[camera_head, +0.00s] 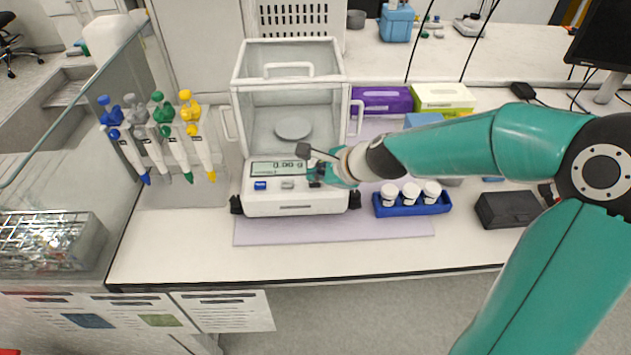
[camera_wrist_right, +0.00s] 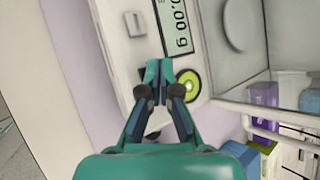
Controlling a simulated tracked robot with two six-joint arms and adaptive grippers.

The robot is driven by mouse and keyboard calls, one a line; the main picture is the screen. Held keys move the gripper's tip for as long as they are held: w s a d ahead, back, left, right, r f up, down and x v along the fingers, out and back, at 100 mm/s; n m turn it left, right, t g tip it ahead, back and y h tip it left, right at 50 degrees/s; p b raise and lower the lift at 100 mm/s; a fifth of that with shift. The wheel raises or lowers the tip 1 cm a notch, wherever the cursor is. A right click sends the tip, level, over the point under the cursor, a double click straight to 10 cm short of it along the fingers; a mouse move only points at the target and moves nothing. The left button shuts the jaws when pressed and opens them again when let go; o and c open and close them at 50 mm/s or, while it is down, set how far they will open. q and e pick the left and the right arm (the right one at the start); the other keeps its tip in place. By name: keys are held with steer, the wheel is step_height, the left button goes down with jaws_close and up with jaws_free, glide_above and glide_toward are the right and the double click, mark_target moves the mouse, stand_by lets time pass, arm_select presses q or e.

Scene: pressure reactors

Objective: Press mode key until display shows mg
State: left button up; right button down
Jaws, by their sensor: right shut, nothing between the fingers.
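The white balance (camera_head: 295,205) stands on the bench with its glass draft shield closed. Its display (camera_head: 278,168) shows in the right wrist view (camera_wrist_right: 176,22) and reads 0.00 g. On the front panel are a blue key (camera_head: 260,185) and a grey key (camera_head: 288,184). A round green-ringed key (camera_wrist_right: 190,83) sits just past the display's g end. My right gripper (camera_wrist_right: 158,70) is shut and empty, fingertips together over the front panel beside the green-ringed key. It hides part of the panel; I cannot tell whether it touches. My left gripper is not in view.
A blue rack (camera_head: 412,208) with white-capped vials stands right of the balance. A pipette stand (camera_head: 205,190) is to the left. Purple (camera_head: 380,100) and green-white (camera_head: 443,97) boxes are behind. A dark box (camera_head: 507,209) lies at right. The front bench strip is clear.

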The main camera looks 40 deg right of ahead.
mark_target(317, 184)
steer(key=shift+f+b, duration=0.35)
steer(key=shift+f, duration=0.05)
stand_by(0.5)
steer(key=shift+r+p, duration=0.85)
steer(key=shift+p, duration=0.05)
step_height(317, 184, up, 5)
steer(key=p, duration=0.5)
steer(key=shift+r, duration=0.1)
stand_by(0.5)
